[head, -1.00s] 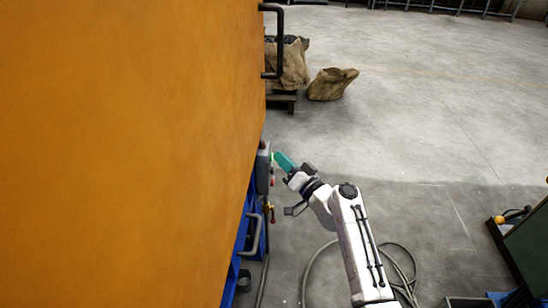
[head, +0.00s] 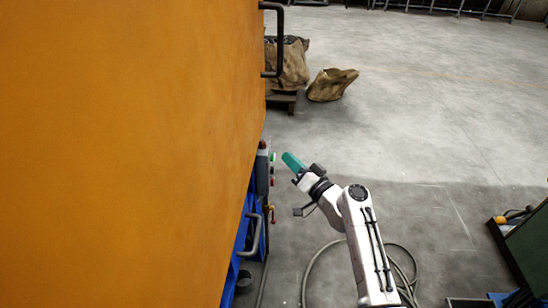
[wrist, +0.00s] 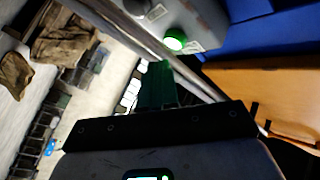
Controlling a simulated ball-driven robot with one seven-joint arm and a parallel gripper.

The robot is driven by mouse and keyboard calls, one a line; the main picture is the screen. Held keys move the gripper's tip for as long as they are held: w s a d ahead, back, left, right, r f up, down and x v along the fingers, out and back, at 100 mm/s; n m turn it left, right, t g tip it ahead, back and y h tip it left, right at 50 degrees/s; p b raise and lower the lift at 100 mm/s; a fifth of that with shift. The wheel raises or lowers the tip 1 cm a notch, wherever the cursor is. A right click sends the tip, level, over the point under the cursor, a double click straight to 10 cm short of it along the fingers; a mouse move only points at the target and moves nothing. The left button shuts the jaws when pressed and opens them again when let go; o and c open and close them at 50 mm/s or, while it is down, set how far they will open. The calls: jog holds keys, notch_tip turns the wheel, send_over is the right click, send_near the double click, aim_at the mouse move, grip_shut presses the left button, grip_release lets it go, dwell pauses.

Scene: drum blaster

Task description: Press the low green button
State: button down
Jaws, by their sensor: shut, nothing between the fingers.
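The green button (head: 273,157) sticks out from the right side of a grey control box (head: 262,172) on the machine. In the wrist view the green button (wrist: 175,40) looks brightly lit on the grey box face (wrist: 200,22). My gripper (head: 287,157) has teal fingers, shut together and empty. It is just right of the button, with a small gap between them. In the wrist view the fingers (wrist: 158,72) point up toward the box, and their tip is just below and left of the button, not seen touching it.
The large orange machine (head: 130,150) fills the left, with a blue frame (head: 238,245) and a grey handle (head: 252,236) below. Red parts (head: 272,181) sit under the green button. Sacks (head: 332,84) lie farther back. A hose (head: 312,262) lies on the floor.

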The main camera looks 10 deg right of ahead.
jog(key=d, duration=0.2)
jog(key=s+d, duration=0.1)
jog(key=d, duration=0.1)
jog(key=shift+s+d+b, duration=0.1)
jog(key=shift+s+b, duration=0.05)
jog(key=shift+b, duration=0.25)
dwell(0.5)
jog(key=s+a+f+n+g, duration=0.2)
jog(key=s+f+g, duration=0.2)
jog(key=s+f, duration=0.4)
jog(key=s+a+f+n+g, duration=0.25)
jog(key=s+f+g, duration=0.3)
jog(key=s, duration=0.55)
jog(key=s+d+f+m+g+h, duration=0.1)
jog(key=s+d+g+h, duration=0.3)
jog(key=s, duration=1)
jog(key=s+d+m+g+h, duration=0.25)
jog(key=s+d+h, duration=0.3)
jog(key=s, duration=0.85)
notch_tip(320, 180, up, 25)
jog(key=d+p, duration=0.1)
jog(key=p, duration=2.3)
jog(key=shift+s+n, duration=0.3)
jog(key=shift+s, duration=0.05)
